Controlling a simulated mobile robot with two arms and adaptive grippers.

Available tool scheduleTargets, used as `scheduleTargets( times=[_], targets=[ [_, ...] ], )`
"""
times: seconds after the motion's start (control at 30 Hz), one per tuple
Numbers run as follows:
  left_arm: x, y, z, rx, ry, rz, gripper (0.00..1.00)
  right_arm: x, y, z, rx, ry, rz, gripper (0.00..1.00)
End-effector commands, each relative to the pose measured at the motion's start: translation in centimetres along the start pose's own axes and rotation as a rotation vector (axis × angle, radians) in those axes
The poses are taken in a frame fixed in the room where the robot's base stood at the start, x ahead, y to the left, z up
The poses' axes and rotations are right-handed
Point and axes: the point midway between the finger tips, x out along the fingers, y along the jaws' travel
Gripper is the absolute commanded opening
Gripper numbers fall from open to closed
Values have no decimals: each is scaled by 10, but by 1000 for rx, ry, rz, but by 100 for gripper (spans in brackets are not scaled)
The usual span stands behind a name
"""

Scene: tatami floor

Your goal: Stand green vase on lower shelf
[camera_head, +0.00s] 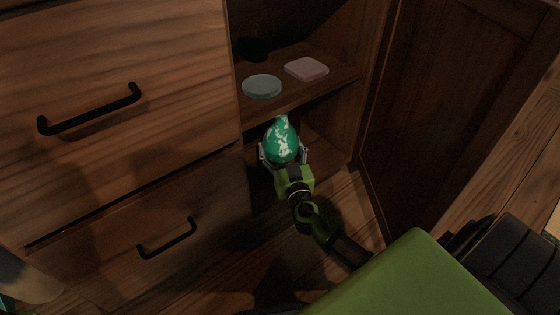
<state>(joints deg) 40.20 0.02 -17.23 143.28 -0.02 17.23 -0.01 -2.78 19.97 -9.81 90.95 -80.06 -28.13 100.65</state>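The green vase (282,146), with pale mottled patches and a narrow neck, is upright between the fingers of my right gripper (283,158). The fingers press around its lower body, one on each side. The vase is in front of the open cabinet's lower compartment, and its neck overlaps the front edge of the shelf (336,83) above. The lower shelf (325,150) shows only partly and is dark. I cannot tell whether the vase touches it. My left gripper does not show.
A blue-grey round disc (262,87) and a pinkish square piece (306,69) lie on the shelf above. A dark object (254,50) stands behind them. Drawers with black handles (90,109) are at left. The open cabinet door (455,100) bounds the right side.

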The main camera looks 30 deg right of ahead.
Motion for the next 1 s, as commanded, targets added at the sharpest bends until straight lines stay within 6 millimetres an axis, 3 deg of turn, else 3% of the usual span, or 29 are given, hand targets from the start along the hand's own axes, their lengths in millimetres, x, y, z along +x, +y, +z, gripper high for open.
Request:
scheduleTargets(
  times=[0.13,0.4,0.8,0.83,0.9,1.0],
  targets=[
    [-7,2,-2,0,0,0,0,1,0,8,-1,5,1,35],
    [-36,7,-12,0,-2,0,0,2,0,48,-2,6,1,35],
    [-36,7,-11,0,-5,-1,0,4,-1,48,-1,5,2,35],
    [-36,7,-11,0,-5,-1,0,4,-1,51,0,2,2,71],
    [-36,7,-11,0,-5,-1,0,4,-1,50,0,2,1,85],
    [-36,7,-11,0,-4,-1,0,4,-1,50,0,2,1,85]
  ],
)
